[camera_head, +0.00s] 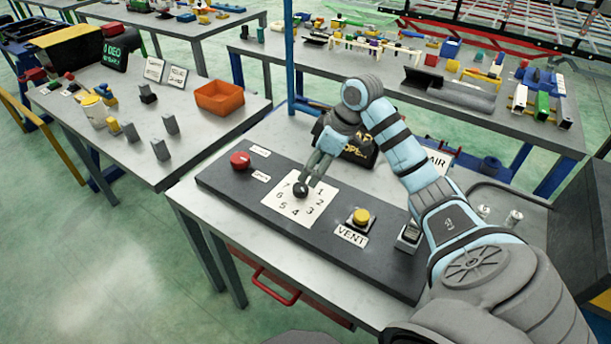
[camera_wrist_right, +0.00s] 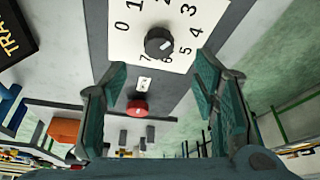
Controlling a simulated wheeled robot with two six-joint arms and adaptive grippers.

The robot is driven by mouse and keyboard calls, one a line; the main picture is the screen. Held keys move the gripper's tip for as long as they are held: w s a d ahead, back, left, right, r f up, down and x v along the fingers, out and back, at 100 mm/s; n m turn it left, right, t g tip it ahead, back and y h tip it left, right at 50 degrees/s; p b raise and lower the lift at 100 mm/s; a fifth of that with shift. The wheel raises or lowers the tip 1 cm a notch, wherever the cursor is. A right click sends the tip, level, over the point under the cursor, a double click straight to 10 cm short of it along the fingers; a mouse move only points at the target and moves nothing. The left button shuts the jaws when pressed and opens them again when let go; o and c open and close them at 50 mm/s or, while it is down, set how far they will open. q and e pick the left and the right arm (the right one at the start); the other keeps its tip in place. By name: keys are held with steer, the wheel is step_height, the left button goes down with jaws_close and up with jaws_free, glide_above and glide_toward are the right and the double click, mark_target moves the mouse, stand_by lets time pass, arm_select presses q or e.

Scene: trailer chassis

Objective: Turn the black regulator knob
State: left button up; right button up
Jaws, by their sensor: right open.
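The black regulator knob (camera_head: 300,190) is round and sits on a white dial sheet (camera_head: 277,201) with printed numbers. In the right wrist view the knob (camera_wrist_right: 157,41) carries a short white mark; I cannot tell exactly which number it points at. My right gripper (camera_head: 312,172) is just above and behind the knob, its fingers angled down toward it. In the right wrist view my right gripper (camera_wrist_right: 161,72) is open, with nothing between its fingers. The knob lies just beyond the fingertips, apart from them as far as I can see. My left gripper is not in view.
The dark panel (camera_head: 232,181) also holds a red knob (camera_head: 240,160) at left and a yellow VENT button (camera_head: 361,216) to the right. A black box (camera_head: 362,155) stands behind the dial. An orange bin (camera_head: 219,98) sits on the left table.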

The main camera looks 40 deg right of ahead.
mark_target(302, 187)
steer(key=b+x, duration=0.1)
steer(key=x, duration=0.7)
steer(key=shift+f, duration=0.15)
steer(key=shift+c, duration=0.5)
